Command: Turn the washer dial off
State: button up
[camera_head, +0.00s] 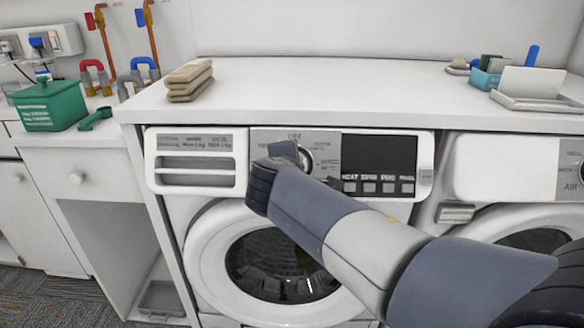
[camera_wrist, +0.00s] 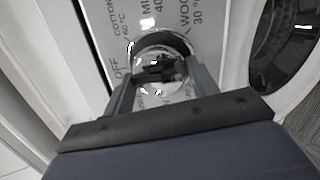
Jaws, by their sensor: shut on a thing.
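The washer dial (camera_head: 306,159) is a round silver and dark knob on the grey control panel of the left washer (camera_head: 425,150), mostly hidden behind my gripper in the head view. In the wrist view the dial (camera_wrist: 155,70) sits between my two fingers. My gripper (camera_wrist: 161,82) is shut on the dial, with one finger on each side of it. It also shows in the head view (camera_head: 290,152), reaching in from the right. The OFF label is above the dial in the head view and left of it in the wrist view. I cannot tell where the dial points.
A second machine (camera_head: 468,165) stands to the right. The white counter (camera_head: 330,85) above holds folded cloths (camera_head: 189,80) and a tray (camera_head: 530,103). A green box (camera_head: 47,105) stands on the lower left counter. The washer's round door is below the panel, closed.

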jog(key=o, duration=1)
jog(key=shift+s, duration=0.1)
jog(key=p+v, duration=0.1)
jog(key=v, duration=0.9)
jog(key=shift+s+r+p, duration=0.25)
jog(key=shift+p, duration=0.1)
jog(key=b+x, duration=0.1)
jog(key=x, duration=1)
jog(key=shift+b, duration=0.3)
jog(key=shift+s, duration=0.1)
